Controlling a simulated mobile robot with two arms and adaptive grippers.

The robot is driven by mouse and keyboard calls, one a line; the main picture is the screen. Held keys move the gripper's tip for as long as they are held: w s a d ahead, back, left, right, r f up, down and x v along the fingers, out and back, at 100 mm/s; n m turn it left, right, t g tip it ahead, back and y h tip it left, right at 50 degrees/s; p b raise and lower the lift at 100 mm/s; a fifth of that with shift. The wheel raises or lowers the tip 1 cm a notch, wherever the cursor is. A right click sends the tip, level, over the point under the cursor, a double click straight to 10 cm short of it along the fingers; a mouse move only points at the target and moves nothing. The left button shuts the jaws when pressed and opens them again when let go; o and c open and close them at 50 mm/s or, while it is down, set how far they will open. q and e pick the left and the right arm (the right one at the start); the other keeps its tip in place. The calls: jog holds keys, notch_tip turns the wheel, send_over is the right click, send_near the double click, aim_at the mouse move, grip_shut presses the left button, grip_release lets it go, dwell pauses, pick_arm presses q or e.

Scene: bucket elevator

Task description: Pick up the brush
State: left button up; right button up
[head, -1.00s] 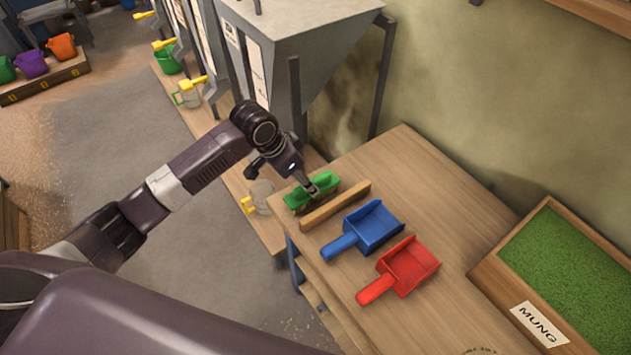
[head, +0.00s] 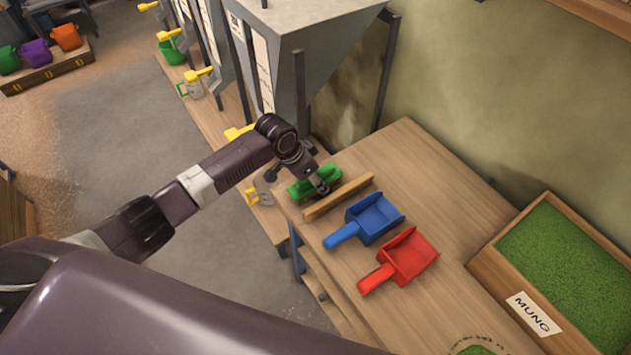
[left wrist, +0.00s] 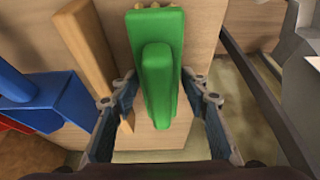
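The brush (head: 302,188) is green and lies near the far left corner of the wooden table, beside a wooden bar. In the left wrist view the brush (left wrist: 160,75) lies lengthwise, its narrower raised handle toward me. My left gripper (head: 322,188) is at the brush in the head view and hides part of it. In the left wrist view my left gripper (left wrist: 162,118) is open, with one finger on each side of the handle and gaps showing on both sides. My right gripper is not in view.
The wooden bar (head: 338,197) runs close beside the brush, near one finger. A blue scoop (head: 372,220) and a red scoop (head: 405,258) lie beyond it. A mung tray (head: 490,262) stands at the right. A grey hopper (head: 310,50) stands behind the table.

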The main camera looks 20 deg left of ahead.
pick_arm(q)
jog(key=c, duration=0.7)
jog(key=shift+o, duration=0.2)
jog(key=shift+r, duration=0.1)
